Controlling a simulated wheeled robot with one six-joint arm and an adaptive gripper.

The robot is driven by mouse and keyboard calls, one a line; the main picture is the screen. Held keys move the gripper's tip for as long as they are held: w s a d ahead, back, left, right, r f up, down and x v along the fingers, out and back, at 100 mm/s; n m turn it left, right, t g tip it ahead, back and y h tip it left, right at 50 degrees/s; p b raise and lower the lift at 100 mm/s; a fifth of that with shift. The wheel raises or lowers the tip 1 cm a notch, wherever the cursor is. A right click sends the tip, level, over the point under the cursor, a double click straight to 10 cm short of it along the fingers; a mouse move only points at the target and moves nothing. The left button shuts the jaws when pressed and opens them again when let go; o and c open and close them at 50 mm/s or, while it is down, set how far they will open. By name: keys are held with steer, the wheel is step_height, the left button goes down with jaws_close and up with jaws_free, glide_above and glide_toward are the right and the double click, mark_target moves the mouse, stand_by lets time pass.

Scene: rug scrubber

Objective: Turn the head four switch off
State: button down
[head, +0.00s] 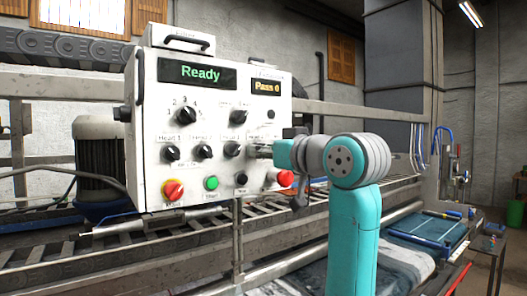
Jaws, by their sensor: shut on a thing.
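The white control panel (206,120) stands at the left centre. Its middle row holds black rotary switches: the head one switch (172,153), the head two switch (205,151) and the head three switch (232,148). My gripper (260,151) reaches in from the right to the fourth place in this row. My teal arm covers the area right of the panel.
Below are a red and yellow knob (173,190), a green button (211,183), a black knob (241,178) and a red button (285,178) close under my wrist. The displays read "Ready" (200,74) and "Pass 0" (267,86). A metal rail (350,110) runs behind.

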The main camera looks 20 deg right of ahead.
steer(key=shift+n, duration=7.7)
steer(key=c, duration=0.9)
jaws_free()
